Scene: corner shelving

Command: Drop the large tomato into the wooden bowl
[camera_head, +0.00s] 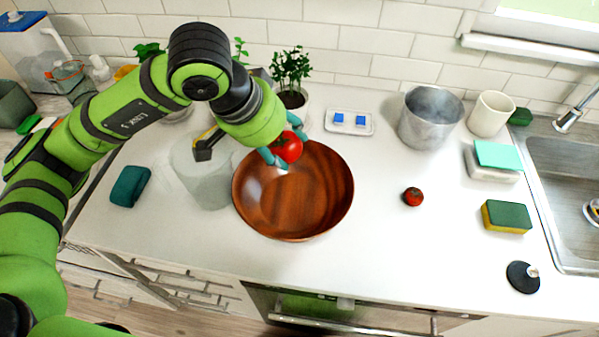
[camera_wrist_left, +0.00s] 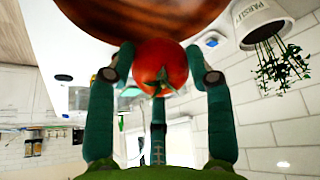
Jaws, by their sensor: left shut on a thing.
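A large red tomato (camera_head: 288,147) is held between the teal fingers of my left gripper (camera_head: 281,151), above the back part of the wooden bowl (camera_head: 300,205). In the left wrist view the tomato (camera_wrist_left: 160,66) sits between the fingertips of the gripper (camera_wrist_left: 160,70), green stem toward the camera. The wooden bowl (camera_wrist_left: 150,14) shows behind it at the top edge. The bowl stands on the counter and its visible inside is empty. A smaller red tomato (camera_head: 413,196) lies on the counter to the right of the bowl. My right gripper is not in view.
A translucent container (camera_head: 203,180) stands close left of the bowl. A potted plant (camera_head: 291,75) and a small white tray (camera_head: 349,122) are behind it. A metal pot (camera_head: 430,117), a cup (camera_head: 491,114) and a sponge (camera_head: 507,217) are at right. Counter right of the bowl is mostly clear.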

